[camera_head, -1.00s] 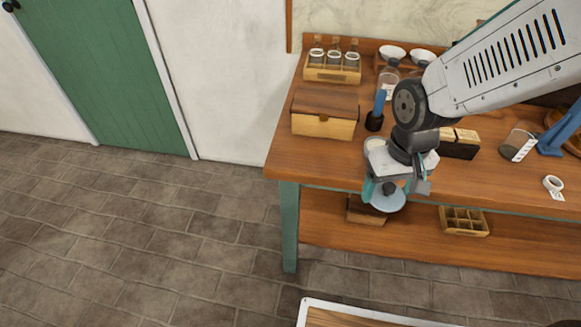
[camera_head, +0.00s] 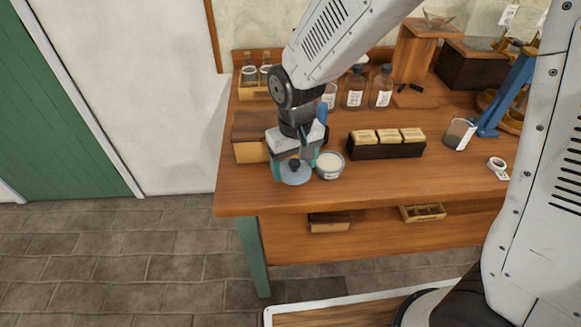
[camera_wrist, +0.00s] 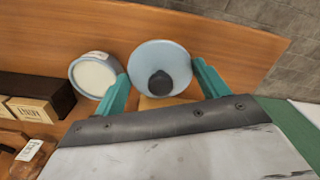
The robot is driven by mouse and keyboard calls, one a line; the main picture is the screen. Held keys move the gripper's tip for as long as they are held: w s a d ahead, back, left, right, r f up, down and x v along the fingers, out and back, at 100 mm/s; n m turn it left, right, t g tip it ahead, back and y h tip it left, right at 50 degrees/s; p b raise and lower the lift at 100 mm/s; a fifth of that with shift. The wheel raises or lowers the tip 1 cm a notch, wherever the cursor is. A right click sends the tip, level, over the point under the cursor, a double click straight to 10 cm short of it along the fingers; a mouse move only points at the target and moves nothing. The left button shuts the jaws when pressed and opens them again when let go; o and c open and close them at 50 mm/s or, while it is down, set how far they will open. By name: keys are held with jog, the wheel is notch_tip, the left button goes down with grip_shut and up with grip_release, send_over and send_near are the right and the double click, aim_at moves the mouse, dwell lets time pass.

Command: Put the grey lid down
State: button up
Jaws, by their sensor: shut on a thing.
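The grey lid (camera_head: 297,178) is a pale blue-grey disc with a dark knob. It also shows in the wrist view (camera_wrist: 158,52), between the two teal fingers of my gripper (camera_wrist: 160,70). My gripper (camera_head: 293,170) points down and is shut on the lid over the left front of the table. I cannot tell whether the lid touches the tabletop. A round jar (camera_head: 330,165) with pale contents and no lid on it stands just right of the lid. The jar also shows in the wrist view (camera_wrist: 94,74), left of the lid.
A wooden box (camera_head: 249,137) sits just behind my gripper, on the left. A dark holder with pale blocks (camera_head: 386,149) stands to the right. Bottles (camera_head: 354,92) stand at the back. The tabletop (camera_head: 400,185) is bare along the front.

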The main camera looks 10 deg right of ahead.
aim_at(293, 168)
jog(key=shift+s+a+f, duration=0.1)
jog(key=shift+a+f, duration=0.05)
jog(key=shift+f, duration=0.7)
jog(key=shift+a+f, duration=0.15)
jog(key=shift+f, duration=0.7)
jog(key=o, duration=0.7)
jog(key=shift+f, duration=0.1)
notch_tip(293, 168, up, 12)
jog(key=shift+d+r, duration=0.1)
jog(key=shift+r, duration=0.1)
